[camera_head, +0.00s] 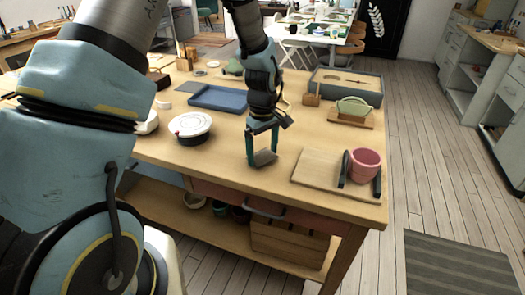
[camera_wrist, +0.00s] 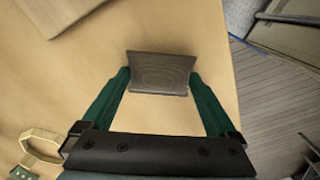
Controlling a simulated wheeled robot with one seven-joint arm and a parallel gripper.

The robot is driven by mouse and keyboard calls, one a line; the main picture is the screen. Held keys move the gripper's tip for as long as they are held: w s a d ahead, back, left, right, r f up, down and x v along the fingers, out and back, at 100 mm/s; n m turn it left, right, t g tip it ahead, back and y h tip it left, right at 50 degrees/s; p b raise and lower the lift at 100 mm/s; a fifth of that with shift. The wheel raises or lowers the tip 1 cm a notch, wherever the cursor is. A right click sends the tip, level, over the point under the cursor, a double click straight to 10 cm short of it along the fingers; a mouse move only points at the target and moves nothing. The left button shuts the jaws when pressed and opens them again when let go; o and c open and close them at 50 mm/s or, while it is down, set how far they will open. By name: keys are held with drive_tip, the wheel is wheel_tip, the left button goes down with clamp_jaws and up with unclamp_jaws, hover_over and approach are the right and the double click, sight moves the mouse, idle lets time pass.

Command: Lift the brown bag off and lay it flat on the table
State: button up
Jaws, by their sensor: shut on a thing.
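The brown bag (camera_head: 264,158) is between the green fingers of my gripper (camera_head: 262,148), over the front middle of the table (camera_head: 222,163). In the wrist view the bag (camera_wrist: 160,72) is a small grey-brown pad with flared corners, gripped at its two ends by my gripper (camera_wrist: 160,80). The table (camera_wrist: 75,85) is below it. Whether its underside touches the wood or hangs just above, I cannot tell.
A board (camera_head: 315,170) with a pink pot (camera_head: 364,166) between dark uprights is to the right. A green bowl (camera_head: 354,107) stands behind it. A white round dish (camera_head: 190,126) and a blue tray (camera_head: 218,98) are to the left. Bare wood surrounds my gripper.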

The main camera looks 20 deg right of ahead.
drive_tip(key=shift+f, duration=0.4)
drive_tip(key=o, duration=1.3)
drive_tip(key=shift+r+p, duration=2.75)
drive_tip(key=shift+r, duration=1.35)
